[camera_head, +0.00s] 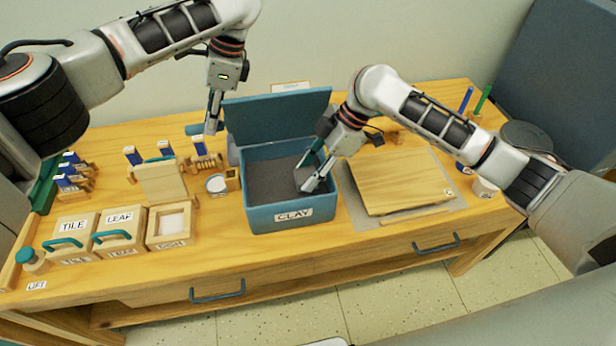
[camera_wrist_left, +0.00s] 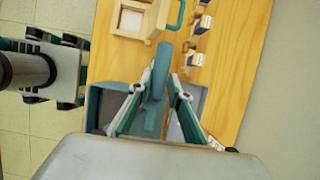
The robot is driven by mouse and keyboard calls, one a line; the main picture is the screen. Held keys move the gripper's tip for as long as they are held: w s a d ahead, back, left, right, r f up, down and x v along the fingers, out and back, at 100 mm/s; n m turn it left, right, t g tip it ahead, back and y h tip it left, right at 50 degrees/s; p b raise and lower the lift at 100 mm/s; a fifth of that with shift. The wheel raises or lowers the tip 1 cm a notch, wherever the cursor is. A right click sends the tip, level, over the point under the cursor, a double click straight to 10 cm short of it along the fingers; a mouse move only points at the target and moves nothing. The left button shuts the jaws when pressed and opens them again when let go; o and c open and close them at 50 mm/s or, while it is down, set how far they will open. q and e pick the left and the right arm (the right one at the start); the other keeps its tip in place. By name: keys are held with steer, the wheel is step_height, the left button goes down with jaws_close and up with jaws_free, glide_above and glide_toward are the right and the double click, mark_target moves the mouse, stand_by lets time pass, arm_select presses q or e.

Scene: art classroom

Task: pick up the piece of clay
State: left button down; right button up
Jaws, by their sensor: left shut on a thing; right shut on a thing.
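The teal clay box (camera_head: 291,216), labelled CLAY, stands at the middle of the table with its lid (camera_head: 275,112) raised at the back. Dark grey clay (camera_head: 268,180) shows inside. My right gripper (camera_head: 308,184) reaches down into the box and is shut on a grey piece of clay (camera_head: 303,174), partly hidden by the fingers. My left gripper (camera_head: 212,128) is at the lid's left edge.
Wooden boxes labelled TILE (camera_head: 74,227) and LEAF (camera_head: 120,217) stand at the left, with an open wooden box (camera_head: 172,226) beside them. A wooden board (camera_head: 400,182) lies right of the clay box. Small tools stand behind the boxes. The table front is clear.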

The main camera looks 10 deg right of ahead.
arm_select(q)
steer(key=shift+w+a+r, duration=0.1)
steer(key=shift+w+r, duration=0.15)
arm_select(e)
step_height(320, 180, up, 4)
steer(key=shift+w, duration=0.1)
steer(key=s, duration=1.9)
steer(key=shift+s+r, duration=0.15)
steer(key=shift+s, duration=0.05)
arm_select(q)
steer(key=shift+s+f, duration=0.45)
steer(key=shift+s, duration=0.25)
steer(key=s+f, duration=0.6)
steer(key=f, duration=0.3)
steer(key=shift+s+f, duration=0.3)
steer(key=shift+s, duration=0.1)
stand_by(0.8)
